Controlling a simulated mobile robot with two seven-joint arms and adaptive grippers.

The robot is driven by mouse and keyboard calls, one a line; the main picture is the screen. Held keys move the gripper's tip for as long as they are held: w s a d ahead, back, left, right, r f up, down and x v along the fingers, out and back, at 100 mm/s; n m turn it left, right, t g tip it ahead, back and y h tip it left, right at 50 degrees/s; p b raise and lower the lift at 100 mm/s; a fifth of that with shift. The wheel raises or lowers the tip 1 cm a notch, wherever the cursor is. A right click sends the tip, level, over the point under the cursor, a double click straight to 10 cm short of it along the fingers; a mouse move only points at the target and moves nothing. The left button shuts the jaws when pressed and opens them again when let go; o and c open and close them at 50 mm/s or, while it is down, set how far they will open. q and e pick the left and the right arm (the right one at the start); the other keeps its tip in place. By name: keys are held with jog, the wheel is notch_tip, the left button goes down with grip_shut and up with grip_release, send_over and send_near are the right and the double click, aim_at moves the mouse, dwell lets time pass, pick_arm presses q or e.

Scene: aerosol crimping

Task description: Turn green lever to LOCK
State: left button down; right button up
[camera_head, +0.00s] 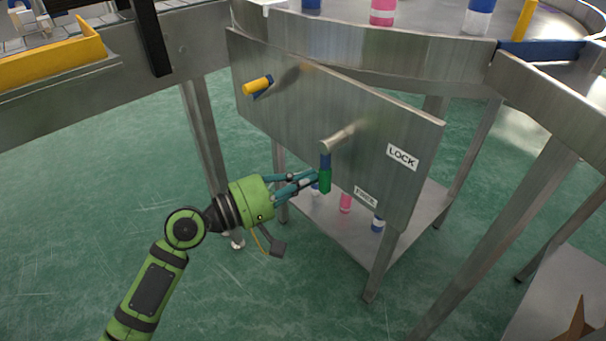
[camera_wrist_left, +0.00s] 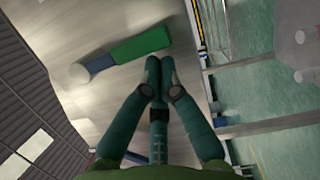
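The green lever (camera_head: 325,180) hangs straight down from a metal pivot (camera_head: 338,139) on a steel panel (camera_head: 290,105), with a blue section above its green handle. In the left wrist view the green handle (camera_wrist_left: 140,44) lies just beyond the fingertips. The LOCK label (camera_head: 402,157) is to the right of the lever. My left gripper (camera_head: 314,177) is at the left side of the green handle. Its two fingers (camera_wrist_left: 160,66) are together, with nothing seen between them. I cannot tell whether they touch the handle. My right gripper is not in view.
A second label (camera_head: 366,197), too small to read surely, is below right of the lever. A yellow-handled lever (camera_head: 257,85) is at the panel's upper left. A lower shelf (camera_head: 330,222) under the panel holds several cans. Green floor lies open at the left.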

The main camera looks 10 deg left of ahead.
pick_arm(q)
jog(key=s+d+r+n+t+p, duration=0.2)
jog(key=s+d+n+p, duration=0.1)
jog(key=n, duration=0.7)
jog(key=s+d+r+n+t+y+p, duration=0.1)
jog(key=s+d+r+n+t+p, duration=0.2)
jog(key=d+n+p, duration=0.2)
jog(key=shift+s+d+n+y+p, duration=0.2)
jog(key=shift+s+n+y+p, duration=0.1)
jog(key=shift+n+p, duration=1.8)
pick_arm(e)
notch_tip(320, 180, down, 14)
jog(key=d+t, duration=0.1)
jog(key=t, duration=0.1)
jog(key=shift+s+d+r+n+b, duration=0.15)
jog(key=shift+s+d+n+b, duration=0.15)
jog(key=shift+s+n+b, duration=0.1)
pick_arm(q)
jog(key=shift+n, duration=0.4)
jog(key=shift+f, duration=0.15)
